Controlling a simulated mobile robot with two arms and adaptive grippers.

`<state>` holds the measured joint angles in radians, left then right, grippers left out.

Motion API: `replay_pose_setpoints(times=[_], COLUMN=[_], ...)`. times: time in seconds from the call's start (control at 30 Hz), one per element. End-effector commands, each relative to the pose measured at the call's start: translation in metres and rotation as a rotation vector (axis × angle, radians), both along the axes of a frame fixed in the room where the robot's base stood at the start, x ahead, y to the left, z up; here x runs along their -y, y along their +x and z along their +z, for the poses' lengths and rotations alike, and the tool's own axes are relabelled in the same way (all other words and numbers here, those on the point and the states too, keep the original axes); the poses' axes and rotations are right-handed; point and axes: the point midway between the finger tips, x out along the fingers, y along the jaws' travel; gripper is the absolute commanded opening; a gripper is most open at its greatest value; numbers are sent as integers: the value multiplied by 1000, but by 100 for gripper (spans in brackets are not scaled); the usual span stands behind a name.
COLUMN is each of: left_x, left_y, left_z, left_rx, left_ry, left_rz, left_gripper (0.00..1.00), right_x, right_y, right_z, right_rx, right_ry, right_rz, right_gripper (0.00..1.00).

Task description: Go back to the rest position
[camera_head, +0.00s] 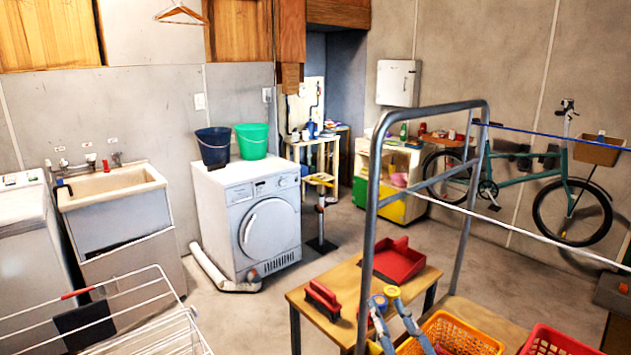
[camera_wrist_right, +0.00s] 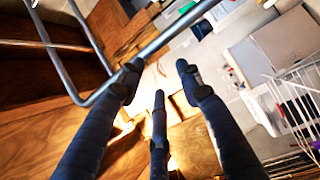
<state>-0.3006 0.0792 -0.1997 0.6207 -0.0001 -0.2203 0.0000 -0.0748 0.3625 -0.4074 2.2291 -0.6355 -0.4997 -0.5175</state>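My right gripper (camera_head: 386,298) is low in the head view, its fingers pointing up in front of the wooden table and beside the metal frame. In the right wrist view its dark fingers (camera_wrist_right: 158,68) are spread apart with nothing between them, so it is open and empty. My left gripper is not in the head view. The task names no object.
A metal tube frame (camera_head: 375,200) stands close to my right gripper. A wooden table (camera_head: 410,293) holds a red dustpan (camera_head: 399,262) and a red brush (camera_head: 322,300). Orange (camera_head: 455,335) and red (camera_head: 555,342) baskets are nearby. A white drying rack (camera_head: 150,312) stands front left.

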Motion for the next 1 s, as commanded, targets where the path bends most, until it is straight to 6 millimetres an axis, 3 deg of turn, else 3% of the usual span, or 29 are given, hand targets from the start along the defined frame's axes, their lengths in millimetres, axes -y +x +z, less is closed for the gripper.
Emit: replay_pose_setpoints(times=[0.03,0.1,0.17,0.3,0.5,0.8,1.0], left_x=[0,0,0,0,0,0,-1], left_y=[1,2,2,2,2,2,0], left_z=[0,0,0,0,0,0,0], left_rx=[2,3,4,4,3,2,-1], left_ry=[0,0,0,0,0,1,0], left_rz=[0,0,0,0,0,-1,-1], left_gripper=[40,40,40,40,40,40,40], right_x=[22,47,63,83,86,75,73], right_y=[-8,-24,-45,-108,-190,-292,-276], right_z=[-33,-78,-116,-191,-249,-285,-343], right_rx=[-134,-308,-451,-749,-1031,-1326,-1338], right_ry=[125,284,407,646,841,1000,982], right_rz=[-71,-169,-253,-437,-628,-846,-852], right_gripper=[35,35,35,35,35,35,35])
